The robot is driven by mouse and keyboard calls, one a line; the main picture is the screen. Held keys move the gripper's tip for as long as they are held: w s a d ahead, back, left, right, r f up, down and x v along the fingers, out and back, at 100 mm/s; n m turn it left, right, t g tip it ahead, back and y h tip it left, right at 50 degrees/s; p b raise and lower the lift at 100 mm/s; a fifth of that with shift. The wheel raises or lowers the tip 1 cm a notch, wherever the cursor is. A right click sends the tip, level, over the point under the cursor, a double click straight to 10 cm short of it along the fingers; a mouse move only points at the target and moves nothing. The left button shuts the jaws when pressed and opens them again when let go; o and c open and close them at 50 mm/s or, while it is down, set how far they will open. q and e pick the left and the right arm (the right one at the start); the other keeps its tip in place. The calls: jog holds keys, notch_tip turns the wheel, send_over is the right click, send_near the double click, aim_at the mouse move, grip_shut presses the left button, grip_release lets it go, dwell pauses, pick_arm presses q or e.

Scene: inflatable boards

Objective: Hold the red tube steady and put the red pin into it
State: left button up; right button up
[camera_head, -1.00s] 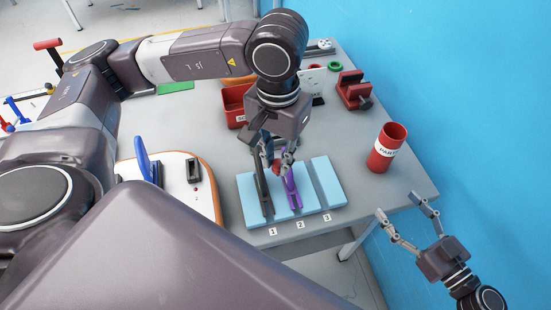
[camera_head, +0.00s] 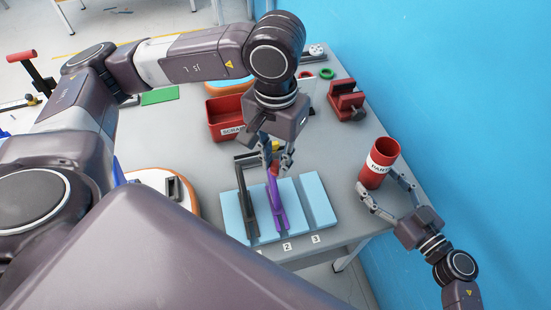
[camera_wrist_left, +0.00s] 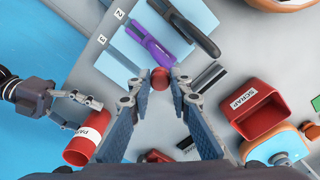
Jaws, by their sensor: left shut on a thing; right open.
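The red tube (camera_head: 384,150), with a white label, stands upright near the table's right edge; the left wrist view also shows it (camera_wrist_left: 80,150). My right gripper (camera_head: 382,184) is open, with one finger on each side of the tube's lower part; I cannot tell whether they touch it. My left gripper (camera_head: 279,158) is shut on the red pin (camera_head: 275,168), above the pads. In the left wrist view the pin's round red end (camera_wrist_left: 160,77) shows between the fingertips; the rest of it is hidden.
Light blue pads (camera_head: 318,198) with number labels lie at the front, carrying a purple tool (camera_head: 276,208) and a black tool (camera_head: 243,198). A red scrap bin (camera_head: 224,112) and a red vise-like block (camera_head: 346,100) stand behind. Bare table lies between pads and tube.

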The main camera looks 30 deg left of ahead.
pick_arm(q)
jog(key=shift+s+r, duration=0.15)
jog(key=shift+r, duration=0.05)
pick_arm(e)
jog(key=shift+w+a, duration=0.3)
jog(key=shift+a, duration=0.25)
jog(key=shift+w+a+f, duration=0.1)
jog(key=shift+w+a, duration=0.05)
jog(key=shift+a, duration=0.05)
jog(key=shift+c, duration=0.6)
jog(key=c, duration=1)
pick_arm(q)
jog(key=w+d+r, duration=0.5)
jog(key=w+d, duration=0.4)
jog(key=w+d+r, duration=0.4)
jog(key=w+d, duration=0.5)
jog(key=d, duration=0.1)
pick_arm(e)
jog(key=shift+d, duration=0.1)
pick_arm(q)
notch_tip(320, 180, down, 7)
